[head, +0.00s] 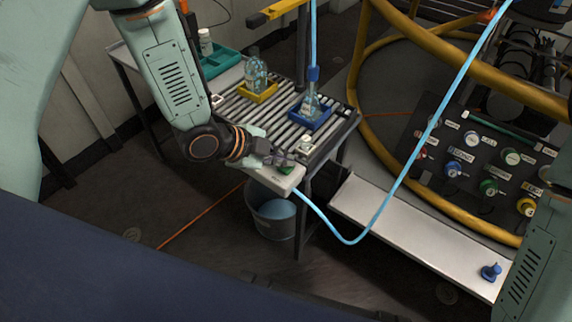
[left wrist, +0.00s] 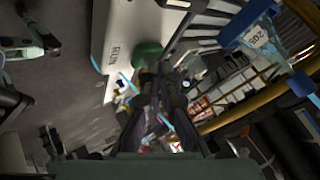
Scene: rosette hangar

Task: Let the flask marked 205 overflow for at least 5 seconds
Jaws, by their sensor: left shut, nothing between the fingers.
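A clear flask (head: 311,103) stands in a blue tray (head: 304,120) on the roller table, under a blue nozzle (head: 313,74) on a light-blue tube. The left wrist view shows a label reading 205 (left wrist: 258,38) beside the blue tray. A white control box (head: 270,177) with a green button (head: 286,170) sits at the table's near edge; the left wrist view shows lettering like RUN near the green button (left wrist: 148,54). My left gripper (head: 281,161) is shut and empty, right at the button; I cannot tell whether it touches. My right gripper is out of view. Liquid level and overflow are unclear.
Another flask (head: 256,75) stands in a yellow tray (head: 258,95). A bucket (head: 274,222) with blue contents stands under the table. A blue hose (head: 385,195) loops right from the control box. A knob panel (head: 478,160) and yellow pipe rails (head: 440,50) stand right.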

